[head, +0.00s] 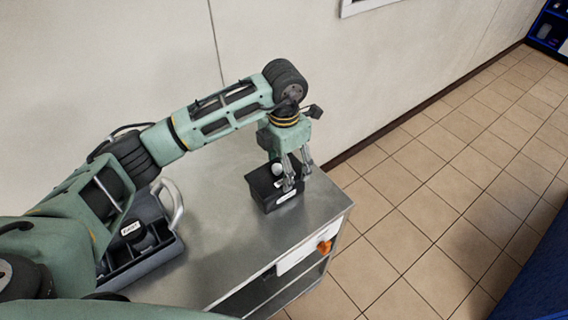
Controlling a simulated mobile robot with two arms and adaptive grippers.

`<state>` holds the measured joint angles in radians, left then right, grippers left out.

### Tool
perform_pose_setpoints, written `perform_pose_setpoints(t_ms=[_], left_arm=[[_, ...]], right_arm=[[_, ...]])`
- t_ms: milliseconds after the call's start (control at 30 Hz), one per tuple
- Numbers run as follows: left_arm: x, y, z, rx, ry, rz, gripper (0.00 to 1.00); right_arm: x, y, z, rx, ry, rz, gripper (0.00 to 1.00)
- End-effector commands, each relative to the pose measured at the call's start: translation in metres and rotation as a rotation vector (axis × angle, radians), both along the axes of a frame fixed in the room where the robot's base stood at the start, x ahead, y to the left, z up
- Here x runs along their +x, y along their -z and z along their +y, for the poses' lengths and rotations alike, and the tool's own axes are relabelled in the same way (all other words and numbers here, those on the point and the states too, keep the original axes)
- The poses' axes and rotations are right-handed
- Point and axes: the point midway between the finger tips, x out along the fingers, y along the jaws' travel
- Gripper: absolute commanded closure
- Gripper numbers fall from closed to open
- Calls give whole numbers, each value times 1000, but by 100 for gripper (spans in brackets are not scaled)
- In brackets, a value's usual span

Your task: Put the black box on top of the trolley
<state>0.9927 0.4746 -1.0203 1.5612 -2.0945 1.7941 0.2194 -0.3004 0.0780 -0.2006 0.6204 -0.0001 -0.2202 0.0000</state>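The black box (262,190) is a small open-topped bin with a white label on its front. It appears to rest upright on the metal top of the trolley (225,225), near the far right end. My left gripper (298,177) points down at the box's right side. Its two fingers are spread apart, one over the box and one just beyond its right edge. Contact between the fingers and the box is hard to judge. A small white round thing (277,169) shows in the box. My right gripper is not in view.
A dark divided carrier (150,258) with a pale handle stands on the trolley's left part, below my arm. An orange item (324,247) is on the trolley's front side. A wall runs behind; the tiled floor at right is clear. A blue surface (535,270) is at lower right.

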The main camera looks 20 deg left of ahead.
Motion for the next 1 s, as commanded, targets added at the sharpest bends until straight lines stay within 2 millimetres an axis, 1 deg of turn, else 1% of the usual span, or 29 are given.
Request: perform_pose_setpoints(t_ms=[167,200,433,700,800,1000], left_arm=[[0,0,0,-1,0,-1,58],[0,0,0,-1,0,-1,30],[0,0,0,-1,0,-1,10],[0,0,0,0,0,0,9],[0,0,0,0,0,0,0],[0,0,0,0,0,0,0]], right_arm=[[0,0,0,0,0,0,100],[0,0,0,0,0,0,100],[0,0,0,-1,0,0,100],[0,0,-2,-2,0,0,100],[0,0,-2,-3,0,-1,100],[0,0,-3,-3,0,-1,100]])
